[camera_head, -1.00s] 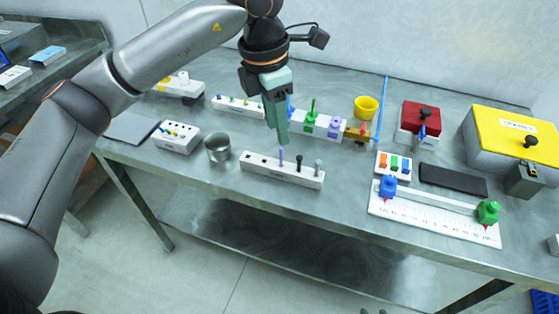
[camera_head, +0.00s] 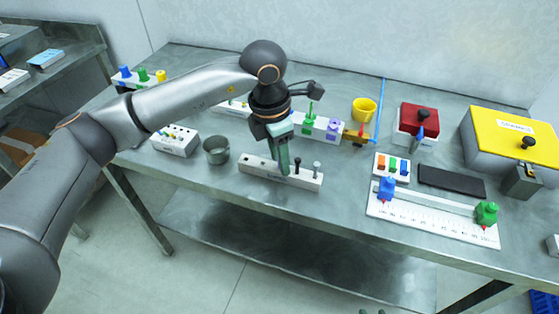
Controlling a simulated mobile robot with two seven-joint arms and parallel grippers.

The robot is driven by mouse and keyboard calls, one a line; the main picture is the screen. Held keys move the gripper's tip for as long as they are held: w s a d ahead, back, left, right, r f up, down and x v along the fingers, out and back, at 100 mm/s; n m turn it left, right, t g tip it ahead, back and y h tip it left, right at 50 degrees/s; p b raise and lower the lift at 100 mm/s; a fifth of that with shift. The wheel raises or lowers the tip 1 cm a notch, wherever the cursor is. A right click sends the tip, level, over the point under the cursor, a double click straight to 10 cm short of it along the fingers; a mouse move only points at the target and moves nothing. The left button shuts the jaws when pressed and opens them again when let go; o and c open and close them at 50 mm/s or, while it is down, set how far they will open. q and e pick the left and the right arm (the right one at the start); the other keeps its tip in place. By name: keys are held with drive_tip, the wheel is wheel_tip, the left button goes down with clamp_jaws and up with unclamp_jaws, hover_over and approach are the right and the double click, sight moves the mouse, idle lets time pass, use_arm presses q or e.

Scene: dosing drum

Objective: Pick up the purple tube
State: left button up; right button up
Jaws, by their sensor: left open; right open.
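A white rack (camera_head: 306,181) stands near the front of the table and holds thin upright pegs. A black one (camera_head: 297,164) and a grey one (camera_head: 316,168) show at its right. The slim purple tube, which stood in this rack left of the black peg, is now hidden behind my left gripper (camera_head: 284,172). That gripper is open and points down with its fingertips low at the rack, at the tube's place. Whether the fingers surround or touch the tube cannot be seen. My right gripper is out of view.
A metal cup (camera_head: 216,151) stands left of the rack. Behind are a block with green and purple parts (camera_head: 318,127) and a yellow cup (camera_head: 364,109). To the right are a ruled slide (camera_head: 432,217), a black pad (camera_head: 451,181) and a yellow-lidded box (camera_head: 512,129).

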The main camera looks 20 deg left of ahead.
use_arm(q)
clamp_jaws()
drive_tip(key=shift+r, duration=0.2)
idle(0.5)
